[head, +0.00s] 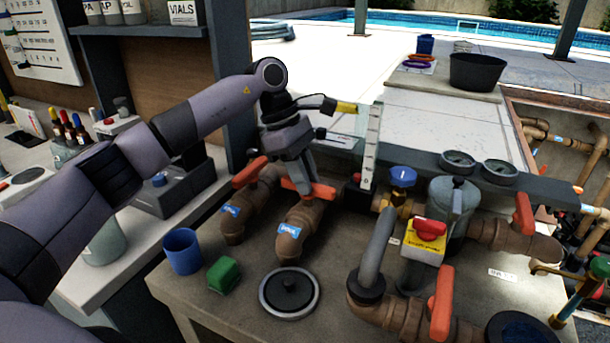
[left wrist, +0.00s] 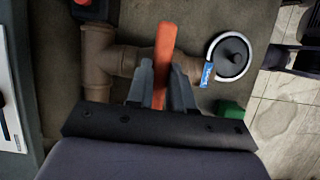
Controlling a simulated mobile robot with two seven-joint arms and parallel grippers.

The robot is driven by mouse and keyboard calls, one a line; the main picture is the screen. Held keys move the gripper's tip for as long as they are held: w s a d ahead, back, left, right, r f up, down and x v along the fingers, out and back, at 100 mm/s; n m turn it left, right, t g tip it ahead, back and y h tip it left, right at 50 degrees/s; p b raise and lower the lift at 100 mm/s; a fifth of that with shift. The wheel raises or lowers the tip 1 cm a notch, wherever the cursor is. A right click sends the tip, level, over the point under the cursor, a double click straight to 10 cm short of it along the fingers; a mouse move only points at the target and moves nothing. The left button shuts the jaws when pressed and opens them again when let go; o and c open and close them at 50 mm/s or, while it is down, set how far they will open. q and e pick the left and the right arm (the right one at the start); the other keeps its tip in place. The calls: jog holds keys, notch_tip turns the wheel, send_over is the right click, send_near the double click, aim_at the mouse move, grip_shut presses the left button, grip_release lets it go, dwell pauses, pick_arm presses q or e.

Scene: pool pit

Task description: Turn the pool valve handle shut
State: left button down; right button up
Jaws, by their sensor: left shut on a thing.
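An orange valve handle (head: 322,191) sits on a brown pipe (head: 309,216) with a blue label (head: 289,229) that seems to read POOL. My left gripper (head: 297,172) is shut on this handle from above. In the left wrist view the handle (left wrist: 165,45) stands between the two grey fingers (left wrist: 163,88) and lies across the pipe's run (left wrist: 128,60). A second orange handle (head: 249,172) is on the neighbouring pipe to the left, which has its own blue label (head: 232,209). My right gripper is not in view.
A blue cup (head: 182,250), a green block (head: 223,274) and a round black lid (head: 289,291) lie in front of the pipes. Right of them stand a grey bent pipe (head: 377,245), a yellow box with a red knob (head: 424,243) and more orange handles (head: 441,303).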

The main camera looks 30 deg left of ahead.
pick_arm(q)
jog(key=c, duration=1)
grip_release()
jog(key=shift+r, duration=0.1)
jog(key=v, duration=0.7)
jog(key=shift+r+b, duration=0.1)
jog(key=shift+b, duration=0.3)
